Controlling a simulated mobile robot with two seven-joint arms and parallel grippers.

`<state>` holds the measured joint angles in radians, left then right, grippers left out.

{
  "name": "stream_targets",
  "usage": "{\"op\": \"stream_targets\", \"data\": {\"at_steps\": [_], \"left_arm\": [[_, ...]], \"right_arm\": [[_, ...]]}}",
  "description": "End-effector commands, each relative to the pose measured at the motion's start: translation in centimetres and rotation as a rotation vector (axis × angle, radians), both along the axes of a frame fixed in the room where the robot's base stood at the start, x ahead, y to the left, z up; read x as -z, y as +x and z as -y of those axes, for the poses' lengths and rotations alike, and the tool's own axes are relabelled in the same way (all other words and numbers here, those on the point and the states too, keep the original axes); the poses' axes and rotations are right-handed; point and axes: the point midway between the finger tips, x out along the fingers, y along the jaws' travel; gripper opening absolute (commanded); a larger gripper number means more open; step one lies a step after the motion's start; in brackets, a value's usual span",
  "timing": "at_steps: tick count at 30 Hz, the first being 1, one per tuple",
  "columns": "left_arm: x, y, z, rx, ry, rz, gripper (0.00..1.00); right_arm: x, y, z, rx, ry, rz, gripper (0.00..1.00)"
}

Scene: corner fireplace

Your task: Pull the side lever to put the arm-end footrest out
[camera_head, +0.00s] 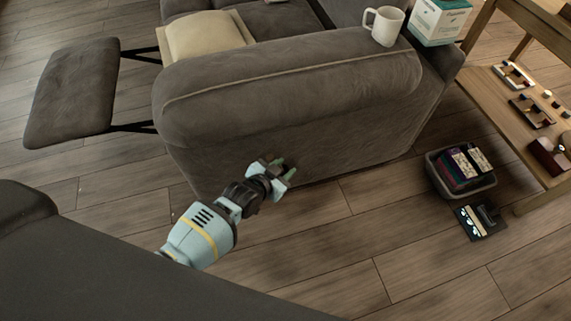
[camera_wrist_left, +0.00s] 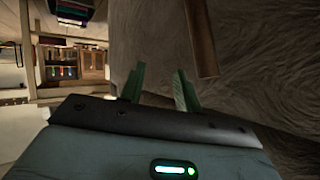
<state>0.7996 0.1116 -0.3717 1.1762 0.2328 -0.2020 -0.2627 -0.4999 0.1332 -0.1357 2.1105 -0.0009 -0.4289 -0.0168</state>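The grey recliner sofa (camera_head: 290,85) stands with its near arm side facing me. Its footrest (camera_head: 72,92) is out at the left, held level on dark metal links. My left gripper (camera_head: 284,168) is close to the lower part of the arm's side panel. In the left wrist view its two green fingers (camera_wrist_left: 158,85) are apart with nothing between them. A brown wooden bar, which looks like the side lever (camera_wrist_left: 201,38), lies against the grey fabric just beyond the right finger. In the head view the lever is mostly hidden or too dark to tell. My right gripper is not in view.
A beige cushion (camera_head: 200,35) lies on the seat. A grey bin (camera_head: 462,175), a dark flat item (camera_head: 480,222) and a wooden table (camera_head: 520,95) are at the right. Floor between is clear.

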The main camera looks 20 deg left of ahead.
Motion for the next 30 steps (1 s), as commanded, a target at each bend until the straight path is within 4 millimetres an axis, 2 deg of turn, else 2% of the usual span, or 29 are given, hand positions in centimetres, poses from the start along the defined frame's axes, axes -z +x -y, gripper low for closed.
{"op": "stream_targets", "data": {"at_steps": [14,30], "left_arm": [[-1.0,-2.6,-1.1,-0.001,0.001,-0.001,0.33],[-1.9,-5.5,-2.2,0.0,0.002,-0.002,0.33]], "right_arm": [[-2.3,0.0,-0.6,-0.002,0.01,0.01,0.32],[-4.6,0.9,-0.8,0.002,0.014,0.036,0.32]]}}
